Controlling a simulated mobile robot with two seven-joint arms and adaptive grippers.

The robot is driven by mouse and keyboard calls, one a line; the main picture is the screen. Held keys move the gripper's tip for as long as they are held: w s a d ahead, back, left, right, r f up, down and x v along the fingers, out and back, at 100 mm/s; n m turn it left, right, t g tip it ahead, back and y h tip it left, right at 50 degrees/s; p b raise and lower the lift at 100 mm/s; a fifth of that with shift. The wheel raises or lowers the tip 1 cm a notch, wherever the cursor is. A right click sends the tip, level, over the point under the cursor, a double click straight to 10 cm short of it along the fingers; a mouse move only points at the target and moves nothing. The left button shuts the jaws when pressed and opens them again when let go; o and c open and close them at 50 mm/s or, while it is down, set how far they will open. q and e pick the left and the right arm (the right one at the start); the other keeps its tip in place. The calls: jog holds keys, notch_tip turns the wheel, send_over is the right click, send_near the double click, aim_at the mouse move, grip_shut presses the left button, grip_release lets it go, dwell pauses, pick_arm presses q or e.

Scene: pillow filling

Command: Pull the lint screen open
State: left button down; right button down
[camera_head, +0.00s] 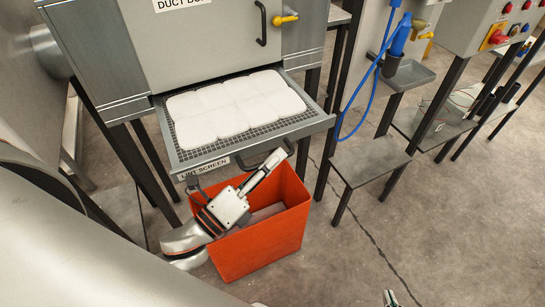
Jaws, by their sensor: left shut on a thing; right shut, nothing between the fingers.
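The lint screen (313,124) is a grey mesh drawer that stands pulled out from the cabinet, with a "LINT SCREEN" label on its front. White, puffy lint (235,105) lies on its mesh. A dark bar handle (245,164) is on the drawer front. My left gripper (279,156) reaches up from the lower left and is shut on this handle; its fingers partly hide it. My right gripper (389,298) shows only as a small tip at the bottom edge, shut and empty, well away from the drawer.
An orange bin (262,243) stands on the floor below the drawer, under my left arm. The duct door (205,45) above is closed. A small stand (368,163) and a blue hose (366,95) are to the right. The floor at lower right is clear.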

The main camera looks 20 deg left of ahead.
pick_arm(q)
jog(key=c, duration=2.2)
grip_release()
jog(key=shift+o, duration=0.2)
jog(key=shift+s, duration=0.1)
jog(key=v, duration=1.2)
jog(key=w+a+f+n+g+y, duration=0.1)
jog(key=w+f+n+y, duration=0.1)
jog(key=f+n, duration=0.5)
jog(key=w+a+f+n+g+y, duration=0.1)
jog(key=w+f+n+g+y, duration=0.15)
jog(key=f+n, duration=0.4)
jog(key=s+d+f+n+g, duration=0.2)
jog(key=f+n+g, duration=0.3)
jog(key=f+n, duration=0.5)
notch_tip(320, 180, down, 4)
jog(key=shift+d+f+n, duration=0.15)
jog(key=shift+d+n, duration=0.2)
jog(key=shift+d, duration=0.3)
